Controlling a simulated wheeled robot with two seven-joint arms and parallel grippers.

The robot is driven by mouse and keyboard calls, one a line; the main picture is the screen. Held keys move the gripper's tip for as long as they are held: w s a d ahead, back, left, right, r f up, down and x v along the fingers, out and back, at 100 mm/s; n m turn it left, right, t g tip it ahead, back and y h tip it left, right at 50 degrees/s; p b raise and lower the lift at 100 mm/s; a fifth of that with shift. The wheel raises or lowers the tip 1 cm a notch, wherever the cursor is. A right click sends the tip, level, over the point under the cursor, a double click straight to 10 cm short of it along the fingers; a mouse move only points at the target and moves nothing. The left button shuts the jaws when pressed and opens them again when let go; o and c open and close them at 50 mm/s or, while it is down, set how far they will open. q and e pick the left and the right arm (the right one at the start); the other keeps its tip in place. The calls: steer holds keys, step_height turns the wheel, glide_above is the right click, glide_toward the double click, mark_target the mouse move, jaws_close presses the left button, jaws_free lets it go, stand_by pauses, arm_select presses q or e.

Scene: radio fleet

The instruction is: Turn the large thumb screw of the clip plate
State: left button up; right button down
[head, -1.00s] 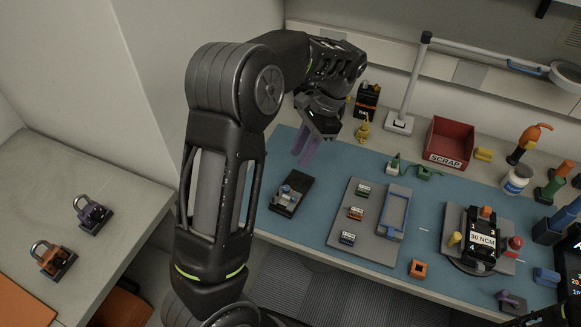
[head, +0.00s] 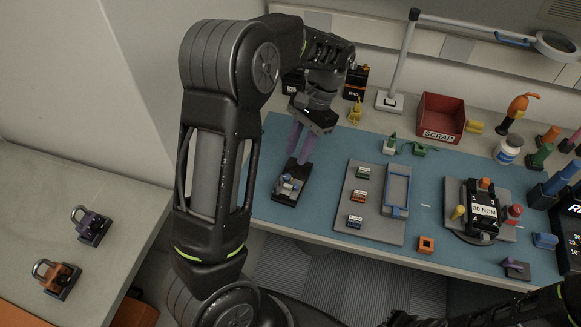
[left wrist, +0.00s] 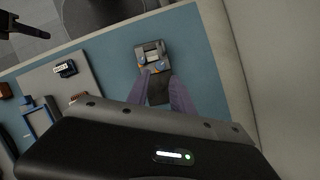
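The likely clip plate (head: 287,196) is a small black base with a grey fitting and bluish parts, lying on the left part of the blue mat. It also shows in the left wrist view (left wrist: 153,60), with orange and blue spots on its fitting. I cannot make out which part is the large thumb screw. My left gripper (head: 298,158) has two purple fingers pointing down just above and behind the fitting.
A grey tray (head: 352,228) with small labelled modules and a blue frame (head: 397,190) lies right of the plate. Two padlock-like devices are on the left table.

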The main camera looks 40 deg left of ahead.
mark_target(288, 176)
arm_select(q)
steer(key=p+x, duration=0.1)
steer(key=x, duration=0.5)
steer(key=shift+s+a+f, duration=0.1)
steer(key=shift+s+f, duration=0.05)
jaws_close()
